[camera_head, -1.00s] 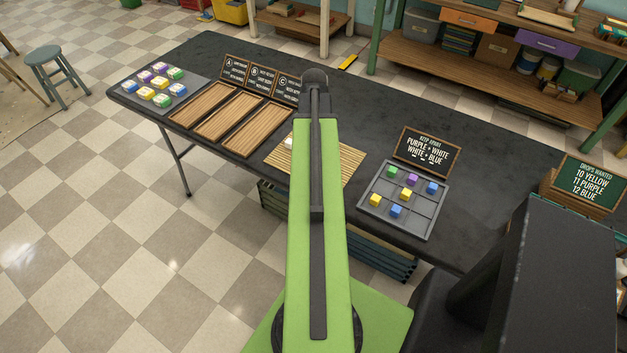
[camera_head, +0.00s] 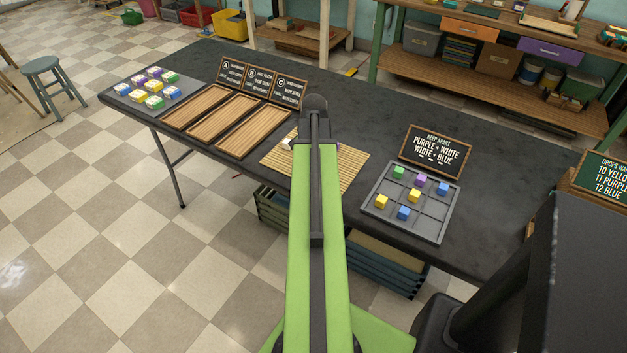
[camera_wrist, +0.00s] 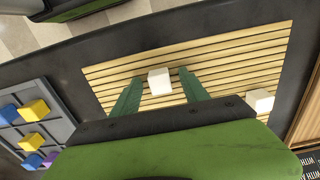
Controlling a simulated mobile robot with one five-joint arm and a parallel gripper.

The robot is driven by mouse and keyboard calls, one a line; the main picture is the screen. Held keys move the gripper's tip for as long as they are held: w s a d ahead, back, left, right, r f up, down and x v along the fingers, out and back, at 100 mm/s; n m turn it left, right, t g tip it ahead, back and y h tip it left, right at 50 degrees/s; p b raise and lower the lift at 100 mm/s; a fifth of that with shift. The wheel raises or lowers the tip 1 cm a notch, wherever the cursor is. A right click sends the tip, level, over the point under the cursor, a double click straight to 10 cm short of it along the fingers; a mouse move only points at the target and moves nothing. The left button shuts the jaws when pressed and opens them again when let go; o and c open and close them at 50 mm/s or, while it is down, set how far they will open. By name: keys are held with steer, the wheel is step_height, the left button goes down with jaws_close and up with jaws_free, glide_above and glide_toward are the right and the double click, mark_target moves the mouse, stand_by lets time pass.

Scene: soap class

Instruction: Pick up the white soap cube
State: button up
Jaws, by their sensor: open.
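A white soap cube (camera_wrist: 159,81) lies on the slatted wooden mat (camera_wrist: 221,78) in the wrist view. My gripper (camera_wrist: 160,76) is open, and its two green fingers appear on either side of this cube with a gap at each side. I cannot tell how far the fingertips are above the mat. A second white cube (camera_wrist: 260,101) lies on the mat to the right, outside the fingers. In the head view my arm covers part of the mat (camera_head: 343,172), and a white cube (camera_head: 286,143) shows at its back left edge. My fingers are hidden there.
A grey divided tray (camera_head: 433,228) with yellow, blue, green and purple cubes stands right of the mat, with a sign (camera_head: 437,152) behind it. Three wooden trays (camera_head: 223,119) lie to the left. A grey board (camera_head: 121,92) with several coloured blocks is at the far left.

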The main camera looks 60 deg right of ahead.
steer(key=shift+r, duration=0.1)
steer(key=shift+c, duration=0.4)
jaws_close()
steer(key=shift+r+p, duration=0.5)
steer(key=shift+p, duration=0.1)
step_height(320, 180, up, 4)
steer(key=p, duration=0.3)
steer(key=shift+f+p, duration=0.1)
steer(key=shift+p, duration=0.3)
steer(key=s+d+r+p, duration=0.4)
steer(key=s+r+p, duration=0.2)
steer(key=s, duration=0.5)
steer(key=shift+d, duration=0.2)
